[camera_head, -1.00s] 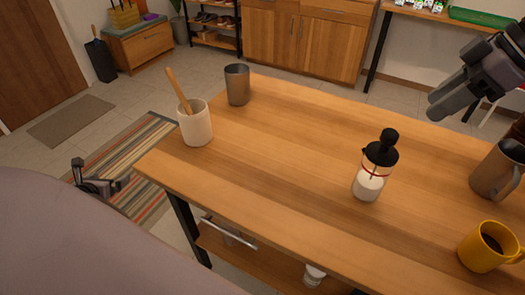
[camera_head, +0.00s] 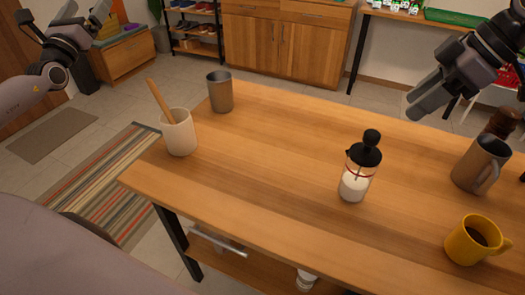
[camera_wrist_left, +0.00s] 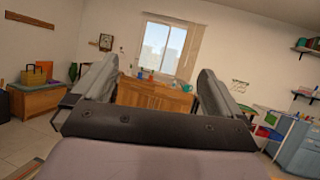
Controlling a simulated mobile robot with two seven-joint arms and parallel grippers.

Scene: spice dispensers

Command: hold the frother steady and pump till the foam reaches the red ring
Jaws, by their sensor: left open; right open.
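The frother (camera_head: 355,185) stands upright on the wooden table (camera_head: 270,150), right of the middle. It is a clear jug with a black lid and a black round knob on top. White liquid fills its lower part, with the top just below the red ring (camera_head: 362,173). My right gripper (camera_head: 420,104) is open and empty, above the table's far right side and apart from the frother. My left gripper (camera_wrist_left: 155,88) is open and empty in the left wrist view. In the head view it is raised at the top left, far from the frother.
A yellow mug (camera_head: 466,243) with dark liquid and a metal pitcher (camera_head: 478,165) stand right of the frother. A white crock (camera_head: 180,135) with a wooden handle and a grey cup (camera_head: 220,92) stand at the left end. The table's middle is clear.

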